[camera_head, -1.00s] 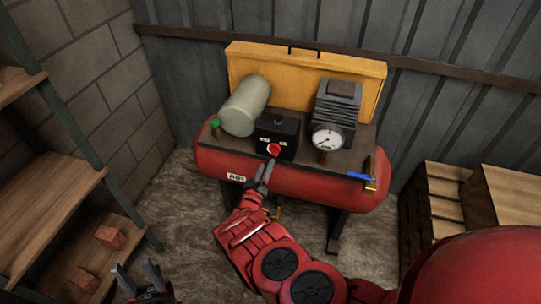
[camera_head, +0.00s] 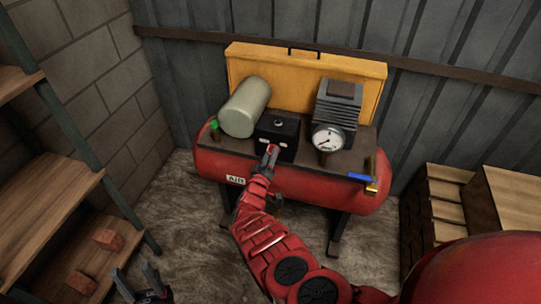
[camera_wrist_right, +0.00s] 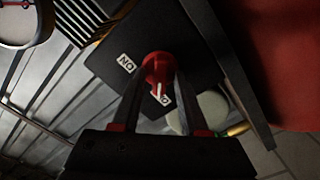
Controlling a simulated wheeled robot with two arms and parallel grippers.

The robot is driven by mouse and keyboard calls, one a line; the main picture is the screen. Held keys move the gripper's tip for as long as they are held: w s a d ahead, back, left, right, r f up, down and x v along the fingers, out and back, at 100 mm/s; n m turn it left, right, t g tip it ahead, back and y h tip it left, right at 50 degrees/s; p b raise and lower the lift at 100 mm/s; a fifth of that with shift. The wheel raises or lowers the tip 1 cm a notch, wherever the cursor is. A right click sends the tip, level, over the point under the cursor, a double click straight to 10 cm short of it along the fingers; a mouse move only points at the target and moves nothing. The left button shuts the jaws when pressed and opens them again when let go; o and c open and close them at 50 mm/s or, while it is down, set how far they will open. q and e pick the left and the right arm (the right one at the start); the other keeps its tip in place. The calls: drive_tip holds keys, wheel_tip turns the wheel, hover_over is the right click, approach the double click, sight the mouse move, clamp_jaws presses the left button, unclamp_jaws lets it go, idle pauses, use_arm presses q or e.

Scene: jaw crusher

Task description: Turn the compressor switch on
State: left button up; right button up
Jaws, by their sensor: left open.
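The compressor (camera_head: 300,190) is a red tank on legs with a dark top plate. Its black switch box (camera_head: 284,124) sits on the plate. In the right wrist view the red switch knob (camera_wrist_right: 157,67) has a white mark pointing down toward a partly hidden label (camera_wrist_right: 163,98). An ON label (camera_wrist_right: 126,64), seen upside down, is left of the knob. My right gripper (camera_head: 272,150) is at the box front; in the wrist view its fingers (camera_wrist_right: 160,76) stand either side of the knob. Whether they press on it is unclear. My left gripper (camera_head: 137,272) is open and empty, low at left.
A pressure gauge (camera_head: 328,138), a pale cylinder (camera_head: 245,106) and a blue-handled valve (camera_head: 361,178) sit around the box. A yellow panel (camera_head: 305,75) stands behind. Wooden shelves (camera_head: 60,205) with bricks are at left, wooden crates (camera_head: 450,200) at right. Floor shows between.

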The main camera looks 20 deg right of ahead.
clamp_jaws()
